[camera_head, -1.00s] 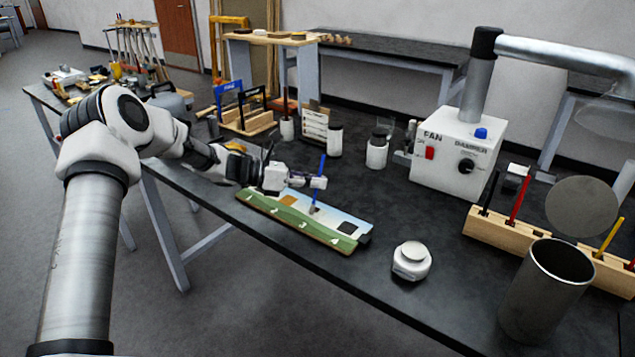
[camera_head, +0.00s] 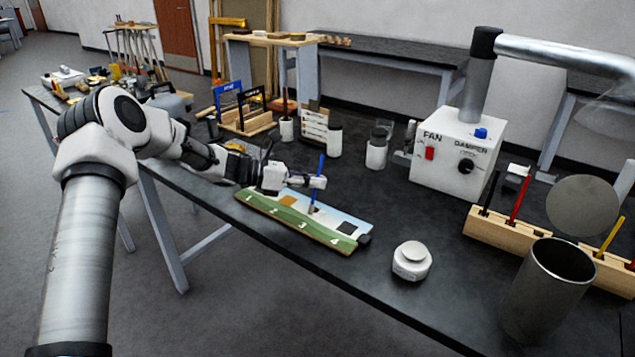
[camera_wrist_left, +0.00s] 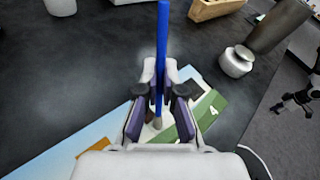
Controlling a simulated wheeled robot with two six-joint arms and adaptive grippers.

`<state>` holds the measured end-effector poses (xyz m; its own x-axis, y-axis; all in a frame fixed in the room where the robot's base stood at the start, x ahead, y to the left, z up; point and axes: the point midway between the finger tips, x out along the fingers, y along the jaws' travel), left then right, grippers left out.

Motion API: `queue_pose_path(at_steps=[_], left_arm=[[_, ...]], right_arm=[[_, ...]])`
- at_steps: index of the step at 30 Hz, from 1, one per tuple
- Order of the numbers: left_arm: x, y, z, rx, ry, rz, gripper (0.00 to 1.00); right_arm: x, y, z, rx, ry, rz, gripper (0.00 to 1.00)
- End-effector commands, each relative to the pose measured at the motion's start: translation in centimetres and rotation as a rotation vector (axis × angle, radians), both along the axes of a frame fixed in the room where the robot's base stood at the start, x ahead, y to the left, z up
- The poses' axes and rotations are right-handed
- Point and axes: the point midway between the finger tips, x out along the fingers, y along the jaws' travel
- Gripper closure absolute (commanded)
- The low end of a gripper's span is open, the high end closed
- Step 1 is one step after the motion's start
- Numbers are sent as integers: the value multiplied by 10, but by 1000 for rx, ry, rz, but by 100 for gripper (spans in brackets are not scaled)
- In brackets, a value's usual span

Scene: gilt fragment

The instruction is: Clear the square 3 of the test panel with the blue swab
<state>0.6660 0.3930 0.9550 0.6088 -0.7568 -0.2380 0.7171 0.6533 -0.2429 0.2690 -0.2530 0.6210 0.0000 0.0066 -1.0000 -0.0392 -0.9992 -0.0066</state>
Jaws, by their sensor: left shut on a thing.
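My left gripper (camera_head: 318,183) is shut on the blue swab (camera_head: 321,166) and holds it upright over the test panel (camera_head: 268,211). The swab also shows between the fingers in the left wrist view (camera_wrist_left: 162,45). Its pale tip is at the panel, near square 3; I cannot tell whether it touches. The panel is a long board with a green strip numbered 1 to 4. It has a brown square (camera_head: 288,200) and a dark square (camera_head: 347,227) by the 4. The area around square 3 is partly hidden by the gripper and swab. My right gripper is not in view.
A white lidded jar (camera_head: 411,261) stands right of the panel. A metal cup (camera_head: 545,290) and a wooden rack (camera_head: 485,228) with coloured swabs are at the right. The white fan box (camera_head: 452,160) stands behind. Dark bench top between them is clear.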

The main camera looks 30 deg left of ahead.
Motion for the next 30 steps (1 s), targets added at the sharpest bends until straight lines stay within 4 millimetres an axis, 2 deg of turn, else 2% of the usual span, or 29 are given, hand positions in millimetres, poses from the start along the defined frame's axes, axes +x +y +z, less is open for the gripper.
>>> queue_pose_path(at_steps=[12,17,25,30], left_arm=[[-2,-25,-2,0,1,-1,100],[-1,-20,-1,0,0,1,100],[0,-1,0,0,0,1,100],[0,0,-1,0,1,-1,100]], right_arm=[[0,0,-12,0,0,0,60],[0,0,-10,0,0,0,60],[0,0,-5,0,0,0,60],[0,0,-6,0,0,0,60]])
